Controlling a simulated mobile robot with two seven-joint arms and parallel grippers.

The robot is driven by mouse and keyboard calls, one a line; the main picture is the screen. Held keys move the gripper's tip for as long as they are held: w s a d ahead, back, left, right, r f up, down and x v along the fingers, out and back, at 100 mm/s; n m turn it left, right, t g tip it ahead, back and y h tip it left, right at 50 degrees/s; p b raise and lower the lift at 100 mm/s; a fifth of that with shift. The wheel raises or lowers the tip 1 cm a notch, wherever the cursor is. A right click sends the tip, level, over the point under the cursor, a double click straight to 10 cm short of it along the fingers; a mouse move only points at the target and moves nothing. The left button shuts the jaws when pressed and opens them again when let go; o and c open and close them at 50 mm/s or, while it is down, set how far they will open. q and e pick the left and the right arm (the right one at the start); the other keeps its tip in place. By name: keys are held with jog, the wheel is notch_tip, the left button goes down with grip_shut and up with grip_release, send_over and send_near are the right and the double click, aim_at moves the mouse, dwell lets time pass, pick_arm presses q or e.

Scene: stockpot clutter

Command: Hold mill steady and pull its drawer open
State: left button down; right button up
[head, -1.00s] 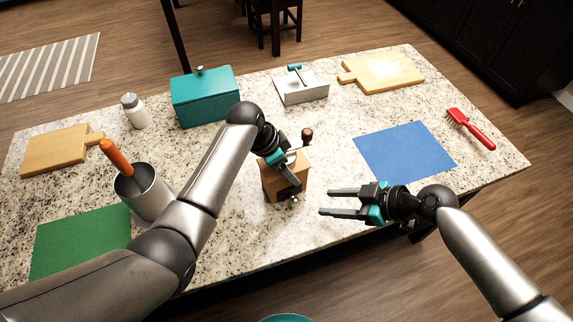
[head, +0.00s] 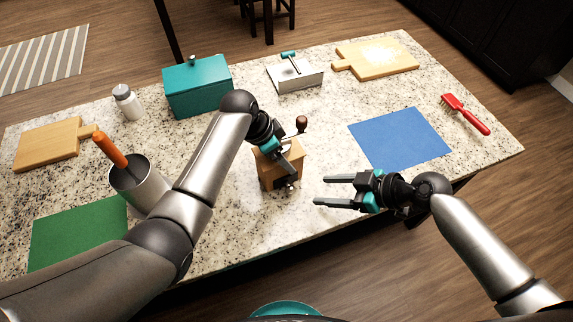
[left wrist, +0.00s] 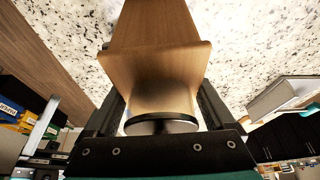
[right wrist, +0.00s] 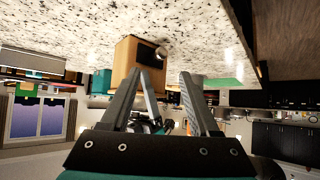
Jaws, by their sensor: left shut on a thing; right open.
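The mill (head: 268,176) is a small wooden box with a crank and dark round knob on top. It stands upright near the front middle of the counter. My left gripper (head: 287,162) is shut on its upper part from above; the left wrist view shows the wooden mill (left wrist: 155,65) between the fingers. The drawer side, with a dark plate and small knob (right wrist: 158,52), shows in the right wrist view. I cannot tell whether the drawer is fully shut. My right gripper (head: 320,190) is open and empty, right of the mill and apart from it.
A blue mat (head: 400,138) lies right of the mill, with a red brush (head: 465,114) beyond it. A grey pot (head: 138,187) with an orange handle stands left, near a green mat (head: 75,235).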

aim_at(293, 191)
jog(key=shift+s+a+f+m+t, duration=0.25)
jog(key=shift+f+m+t, duration=0.05)
jog(key=s+m+t, duration=0.1)
jog(key=m, duration=0.1)
jog(key=s+a+f+m+t+h, duration=0.1)
jog(key=s+m+t, duration=0.1)
jog(key=s+f+m+t, duration=0.1)
jog(key=m, duration=0.1)
jog(key=shift+s+a+t, duration=0.4)
jog(key=shift+w+a+f+m+t+h, duration=0.25)
jog(key=shift+w+a+f+m, duration=0.45)
jog(key=shift+w, duration=0.6)
jog(key=shift+w+a+f+m+t+h, duration=0.3)
jog(key=shift+w+a+f, duration=0.25)
jog(key=shift+w+a, duration=0.6)
jog(key=shift+w+a+f+m+t+h, duration=0.25)
jog(key=shift+w+a+f+m, duration=0.25)
jog(key=shift+w, duration=0.95)
jog(key=shift+a+f, duration=0.1)
grip_shut()
